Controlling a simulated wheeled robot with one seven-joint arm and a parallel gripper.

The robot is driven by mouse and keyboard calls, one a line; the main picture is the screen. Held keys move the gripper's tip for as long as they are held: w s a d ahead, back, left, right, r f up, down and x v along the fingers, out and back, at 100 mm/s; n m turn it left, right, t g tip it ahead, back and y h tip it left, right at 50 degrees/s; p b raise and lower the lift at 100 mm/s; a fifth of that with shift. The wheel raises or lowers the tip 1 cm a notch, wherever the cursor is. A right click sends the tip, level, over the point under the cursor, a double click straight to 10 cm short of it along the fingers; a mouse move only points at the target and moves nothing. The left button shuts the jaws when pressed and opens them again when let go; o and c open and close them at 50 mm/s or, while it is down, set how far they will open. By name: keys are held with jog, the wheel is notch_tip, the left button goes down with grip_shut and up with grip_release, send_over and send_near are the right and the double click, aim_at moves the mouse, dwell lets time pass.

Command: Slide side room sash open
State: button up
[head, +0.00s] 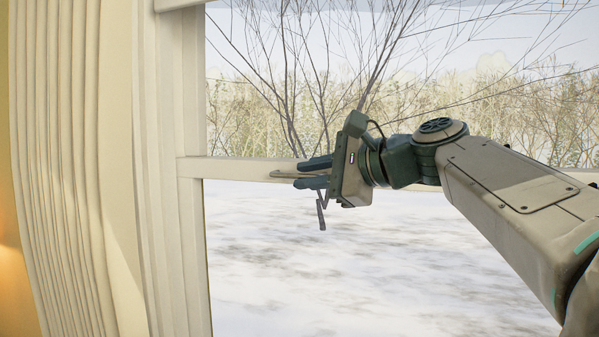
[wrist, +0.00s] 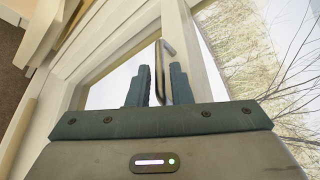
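The sash is a pale window frame with a horizontal rail (head: 243,168) across the middle of the glass. A thin metal handle (head: 284,174) sits on this rail; it also shows in the wrist view (wrist: 161,62). My gripper (head: 308,173) reaches in from the right with its fingers pointing left along the rail. The handle's near end is hidden by the fingers.
A pleated cream curtain (head: 75,150) hangs left of the window beside a pale vertical jamb (head: 185,110). Snow and bare trees show through the glass. A dark floor patch (wrist: 12,85) shows at the wrist view's left edge.

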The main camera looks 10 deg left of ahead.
jog(key=shift+x, duration=1.35)
